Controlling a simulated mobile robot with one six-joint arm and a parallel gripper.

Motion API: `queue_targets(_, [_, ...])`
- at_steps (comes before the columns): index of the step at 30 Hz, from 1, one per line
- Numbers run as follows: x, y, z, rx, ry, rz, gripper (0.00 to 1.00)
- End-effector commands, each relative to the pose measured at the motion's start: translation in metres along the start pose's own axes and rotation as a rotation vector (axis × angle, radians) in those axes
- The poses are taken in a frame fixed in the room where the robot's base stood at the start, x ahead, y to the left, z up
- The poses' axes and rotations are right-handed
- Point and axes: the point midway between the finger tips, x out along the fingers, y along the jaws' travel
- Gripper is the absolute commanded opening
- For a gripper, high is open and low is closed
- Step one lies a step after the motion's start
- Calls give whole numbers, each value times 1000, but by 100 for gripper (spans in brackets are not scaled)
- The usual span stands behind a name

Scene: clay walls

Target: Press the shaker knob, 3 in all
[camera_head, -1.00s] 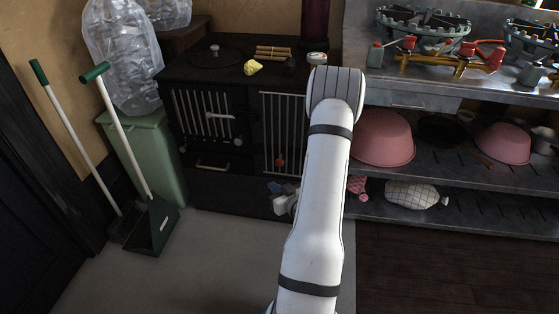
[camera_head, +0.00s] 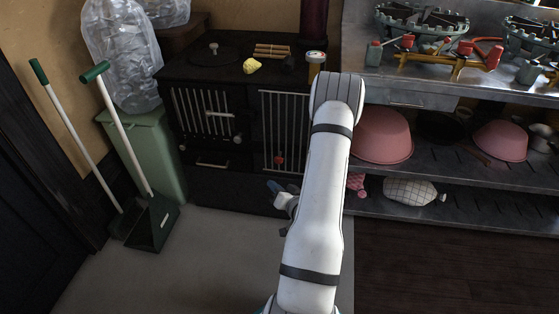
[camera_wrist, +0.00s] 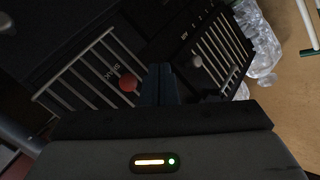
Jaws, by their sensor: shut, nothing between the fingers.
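The shaker knob is a small red ball (camera_head: 279,160) low on the barred right-hand door of the black stove (camera_head: 225,182). In the wrist view the red knob (camera_wrist: 128,83) sits beside white lettering that starts "SHA". My gripper (camera_head: 272,185) is below the knob in the head view, in front of the stove's lower part. In the wrist view my gripper's dark fingers (camera_wrist: 160,70) are together and empty, their tips just right of the knob. I see no clear contact between them and the knob.
A yellow lump (camera_head: 251,66), sticks (camera_head: 272,51) and a tin (camera_head: 316,64) are on the stove top. A green bin (camera_head: 150,150) and dustpan (camera_head: 154,222) stand left. A metal shelf with pink bowls (camera_head: 382,137) is right. Grey floor (camera_head: 200,265) is open in front.

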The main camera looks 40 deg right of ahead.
Motion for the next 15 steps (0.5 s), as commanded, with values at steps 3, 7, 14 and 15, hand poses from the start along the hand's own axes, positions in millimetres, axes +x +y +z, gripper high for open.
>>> queue_targets(3, [10,7,-8,-2,1,-1,0])
queue_targets(7, [24,16,-18,-3,1,-1,0])
queue_targets(14, [44,32,-32,-3,1,-1,0])
queue_targets(15, [47,34,-34,-3,1,-1,0])
